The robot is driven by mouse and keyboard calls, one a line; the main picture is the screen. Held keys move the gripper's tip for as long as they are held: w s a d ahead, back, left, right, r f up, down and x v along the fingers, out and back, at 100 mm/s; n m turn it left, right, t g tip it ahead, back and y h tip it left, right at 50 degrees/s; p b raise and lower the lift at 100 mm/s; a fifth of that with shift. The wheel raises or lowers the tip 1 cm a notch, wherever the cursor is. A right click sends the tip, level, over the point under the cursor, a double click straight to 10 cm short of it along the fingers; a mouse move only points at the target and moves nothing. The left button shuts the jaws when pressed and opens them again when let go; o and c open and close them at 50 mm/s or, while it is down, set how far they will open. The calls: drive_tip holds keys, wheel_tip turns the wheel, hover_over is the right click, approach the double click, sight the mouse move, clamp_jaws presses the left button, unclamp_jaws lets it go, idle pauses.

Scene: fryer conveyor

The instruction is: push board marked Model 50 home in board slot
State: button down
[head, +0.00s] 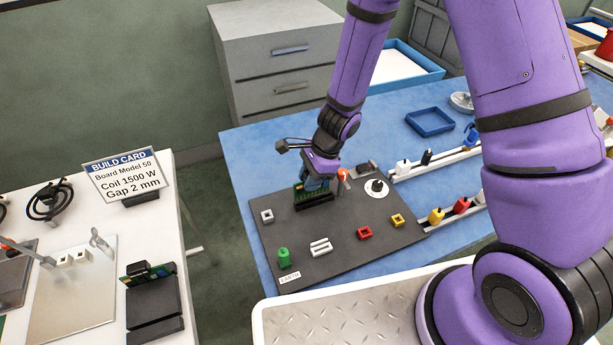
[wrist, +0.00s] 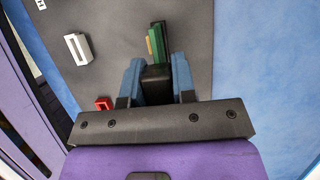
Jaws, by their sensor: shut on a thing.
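A green board (head: 299,192) stands upright at the black board slot (head: 316,203) on the dark grey panel (head: 290,240). My gripper (head: 316,184) is directly above the slot and pointing down. In the wrist view my gripper's blue fingers (wrist: 157,80) are shut on the dark top part of the board, and the green board (wrist: 163,42) reaches out past them. The board's lower edge meets the slot, but I cannot tell how deep it sits. Its marking is hidden. The build card (head: 125,175) reads Board Model 50, Coil 1500 W, Gap 2 mm.
The panel also carries a white block (head: 320,247), a red block (head: 365,233), a yellow block (head: 397,220), a green post (head: 284,258) and a round dial (head: 377,187). Another green board (head: 148,271) stands on the left white table. A blue tray (head: 429,122) lies behind.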

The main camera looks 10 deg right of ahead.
drive_tip(key=shift+d+f, duration=0.35)
drive_tip(key=shift+d, duration=0.05)
idle(0.8)
drive_tip(key=shift+s+f, duration=0.1)
drive_tip(key=shift+f, duration=1.25)
idle(0.8)
drive_tip(key=c, duration=0.8)
unclamp_jaws()
drive_tip(key=shift+c, duration=0.2)
drive_tip(key=v, duration=0.6)
drive_tip(key=shift+r, duration=0.1)
